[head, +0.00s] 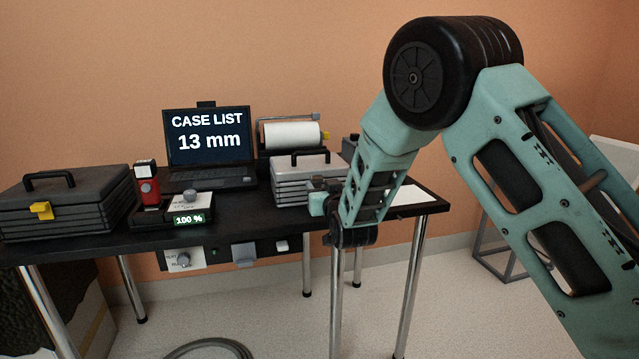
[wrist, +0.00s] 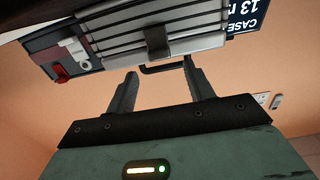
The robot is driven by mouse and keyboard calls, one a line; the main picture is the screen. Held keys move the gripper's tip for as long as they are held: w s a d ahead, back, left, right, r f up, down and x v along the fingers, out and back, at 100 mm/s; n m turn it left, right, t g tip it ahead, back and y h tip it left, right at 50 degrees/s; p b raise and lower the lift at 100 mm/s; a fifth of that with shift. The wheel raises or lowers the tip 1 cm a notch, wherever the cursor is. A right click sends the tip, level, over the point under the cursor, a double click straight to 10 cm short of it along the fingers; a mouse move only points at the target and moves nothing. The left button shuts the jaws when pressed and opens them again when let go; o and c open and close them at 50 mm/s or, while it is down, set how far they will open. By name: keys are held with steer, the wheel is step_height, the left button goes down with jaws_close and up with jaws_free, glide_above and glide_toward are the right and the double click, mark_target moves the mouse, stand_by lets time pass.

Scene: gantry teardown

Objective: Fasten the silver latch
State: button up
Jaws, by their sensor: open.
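A silver case (head: 290,178) with a dark carrying handle stands on the black table, right of the laptop. In the wrist view its ribbed silver side (wrist: 185,30) fills the top, and a dark grey latch (wrist: 158,40) shows at the middle of that side. I cannot tell whether the latch is fastened. My gripper (head: 318,198) is in front of the silver case, at its right part, and hides some of it. In the wrist view my gripper (wrist: 160,68) is open and empty, its fingers pointing toward the case, with the dark handle (wrist: 165,69) showing between the fingertips.
A dark case (head: 65,205) with a yellow latch (head: 41,210) stands at the table's left. A red device (head: 146,185), a display box (head: 188,208) and a laptop (head: 207,150) stand between the cases. A white roll (head: 292,135) is behind.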

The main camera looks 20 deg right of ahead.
mark_target(317, 177)
steer(key=shift+w, duration=2.1)
steer(key=shift+c, duration=0.3)
steer(key=c, duration=0.9)
steer(key=shift+w+r+g+p, duration=0.1)
steer(key=shift+r+g+p, duration=0.25)
steer(key=shift+p, duration=0.35)
steer(key=shift+w+g+p, duration=0.15)
steer(key=shift+g+p, duration=0.2)
steer(key=shift+p, duration=0.4)
steer(key=o, duration=1)
steer(key=shift+f, duration=0.1)
steer(key=shift+c, duration=0.2)
